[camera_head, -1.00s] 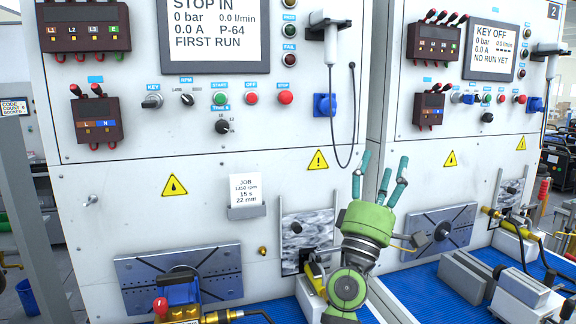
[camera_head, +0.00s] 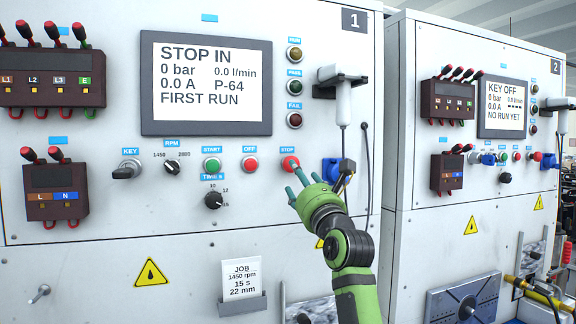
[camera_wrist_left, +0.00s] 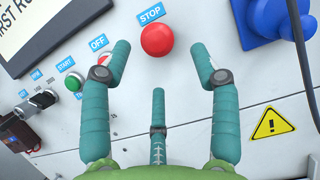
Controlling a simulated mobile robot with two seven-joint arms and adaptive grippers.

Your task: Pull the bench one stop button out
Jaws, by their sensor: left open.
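The bench one stop button (camera_head: 290,164) is a red round knob under a blue STOP label on the panel marked 1. It also shows in the left wrist view (camera_wrist_left: 157,40), at the top centre. My left gripper (camera_head: 296,182), with green three-fingered jaws, is open just below and in front of the button. In the left wrist view its two outer fingers (camera_wrist_left: 159,60) stand on either side of the button, apart from it. The third finger points up from below. The bench one screen (camera_head: 207,85) reads STOP IN. My right gripper is not in view.
The red OFF button (camera_head: 250,164) is left of STOP and partly behind a finger in the wrist view. The green START button (camera_head: 212,165) is farther left. A blue socket (camera_head: 333,170) and a hanging hand-held device (camera_head: 341,100) are to the right.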

